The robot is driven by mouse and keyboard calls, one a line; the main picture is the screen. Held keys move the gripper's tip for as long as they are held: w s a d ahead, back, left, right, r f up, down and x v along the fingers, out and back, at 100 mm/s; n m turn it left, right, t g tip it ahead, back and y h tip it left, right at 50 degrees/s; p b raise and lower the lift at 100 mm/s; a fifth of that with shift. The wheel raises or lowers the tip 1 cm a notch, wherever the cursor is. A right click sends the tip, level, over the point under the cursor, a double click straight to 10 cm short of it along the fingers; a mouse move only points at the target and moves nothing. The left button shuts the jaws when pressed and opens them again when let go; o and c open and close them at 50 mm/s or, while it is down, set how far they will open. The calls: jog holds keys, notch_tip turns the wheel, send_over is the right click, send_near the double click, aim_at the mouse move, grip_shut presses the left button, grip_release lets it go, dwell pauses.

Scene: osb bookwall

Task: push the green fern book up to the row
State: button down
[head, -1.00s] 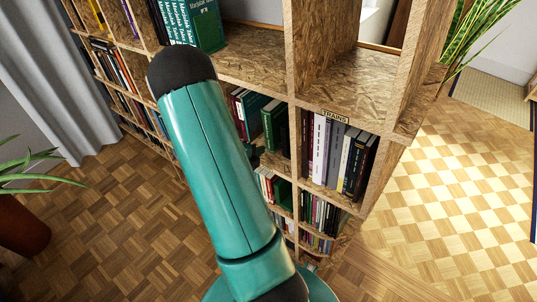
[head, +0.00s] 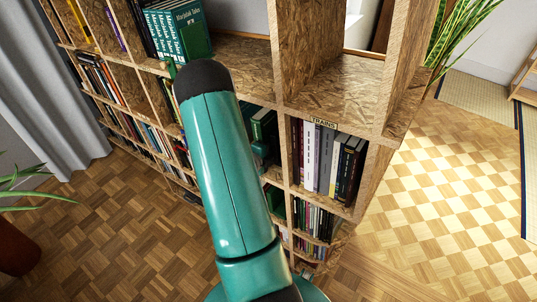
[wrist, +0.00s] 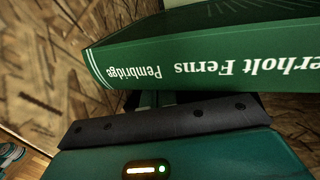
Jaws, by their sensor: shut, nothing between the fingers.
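The green fern book (wrist: 200,50) fills the upper part of the wrist view, its spine lettered "…erholt Ferns" and "Pembridge". In the head view a green book (head: 264,122), which appears to be the same one, stands in the cubby left of the "TRAINS" label. My gripper (wrist: 155,99) is shut and empty, close against the spine side of the book; its fingertips are mostly hidden, so I cannot tell whether they touch. In the head view my arm covers the left part of that cubby and any books there.
The OSB bookcase (head: 340,90) has upright dividers on both sides of the cubby. Dark and white books (head: 325,160) fill the cubby to the right. Green matching volumes (head: 180,33) stand on the shelf above. Parquet floor (head: 110,220) is clear at left.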

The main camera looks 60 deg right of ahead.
jog(key=shift+w+d, duration=0.15)
dwell(0.3)
jog(key=shift+w, duration=0.35)
jog(key=shift+w+d+f, duration=0.15)
jog(key=shift+w, duration=0.75)
jog(key=shift+w+d, duration=0.1)
jog(key=shift+w, duration=0.25)
jog(key=shift+w+f, duration=0.1)
jog(key=shift+w, duration=0.2)
jog(key=shift+w+d, duration=0.1)
jog(key=shift+w, duration=0.25)
jog(key=shift+w+f, duration=0.1)
jog(key=shift+w, duration=0.25)
jog(key=shift+w+d, duration=0.1)
jog(key=shift+w, duration=0.2)
jog(key=shift+w, duration=0.35)
